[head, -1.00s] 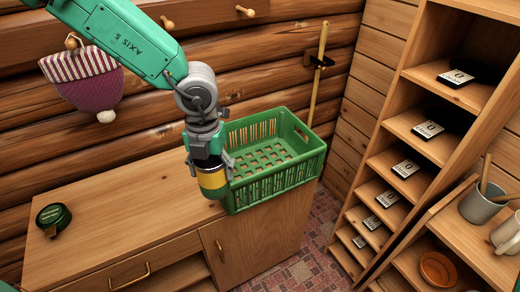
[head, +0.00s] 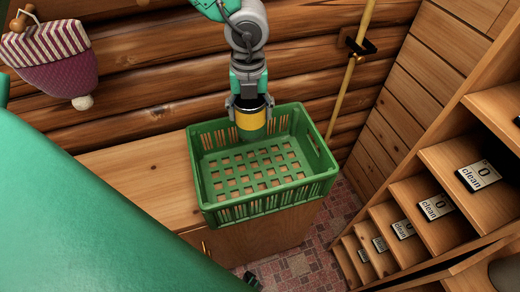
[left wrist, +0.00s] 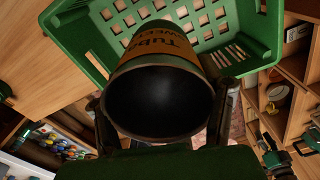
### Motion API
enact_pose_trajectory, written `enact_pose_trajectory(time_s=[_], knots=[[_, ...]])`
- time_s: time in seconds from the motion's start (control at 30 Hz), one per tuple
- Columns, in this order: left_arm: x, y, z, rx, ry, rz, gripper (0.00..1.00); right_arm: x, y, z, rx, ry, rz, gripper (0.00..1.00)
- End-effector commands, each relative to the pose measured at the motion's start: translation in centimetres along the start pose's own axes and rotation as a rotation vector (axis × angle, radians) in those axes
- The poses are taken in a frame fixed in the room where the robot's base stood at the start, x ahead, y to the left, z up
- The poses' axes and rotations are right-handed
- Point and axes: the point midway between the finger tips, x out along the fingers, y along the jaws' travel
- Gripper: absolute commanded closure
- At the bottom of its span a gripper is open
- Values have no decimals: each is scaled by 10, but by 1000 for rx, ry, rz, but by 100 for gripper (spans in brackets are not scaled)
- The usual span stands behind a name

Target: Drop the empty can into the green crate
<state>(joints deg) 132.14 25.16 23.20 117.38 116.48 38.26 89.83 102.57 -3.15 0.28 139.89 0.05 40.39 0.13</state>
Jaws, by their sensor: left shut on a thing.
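The can (head: 251,122), with a yellow band and dark ends, is gripped upright over the far part of the green crate (head: 260,206). My left gripper (head: 249,104) is shut on it, with a finger on each side. In the left wrist view the can (left wrist: 160,95) shows its open, dark, empty-looking inside, and the crate (left wrist: 75,35) lies beyond it. The slatted crate floor shows bare in the head view. How far the can's lower end is below the rim is hard to tell. I cannot make out my right gripper.
The crate stands on a wooden cabinet (head: 150,160) against the log wall. A wooden shelf unit with "clean" cards (head: 478,176) stands at the right. A striped hat (head: 50,55) hangs at the left. A yellow pole (head: 348,80) leans on the wall behind the crate.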

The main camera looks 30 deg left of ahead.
Motion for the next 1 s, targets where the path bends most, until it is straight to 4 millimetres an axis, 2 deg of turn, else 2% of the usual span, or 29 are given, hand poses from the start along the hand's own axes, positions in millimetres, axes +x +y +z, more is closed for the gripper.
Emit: enact_pose_trajectory(time_s=[0.13, 0.4, 0.77, 0.8, 0.83, 1.0], knots=[[17, 1, 0, 1, 1, 3, 67, 3, 0, 0, 0, 0, 0, 69], [50, 2, 0, 1, 1, -1, 67, 32, 0, 2, 1, 0, 0, 69], [52, 1, 0, 1, 1, -2, 67, 34, 0, 2, 1, 0, 0, 69], [52, 1, 0, 1, 1, -2, 25, 34, 0, 2, 0, 0, 0, 69], [52, 1, 0, 2, 1, -1, 14, 34, 0, 2, 0, 0, 0, 69], [52, 1, 0, 2, 1, -1, 13, 34, 0, 2, 0, 0, 0, 69]])
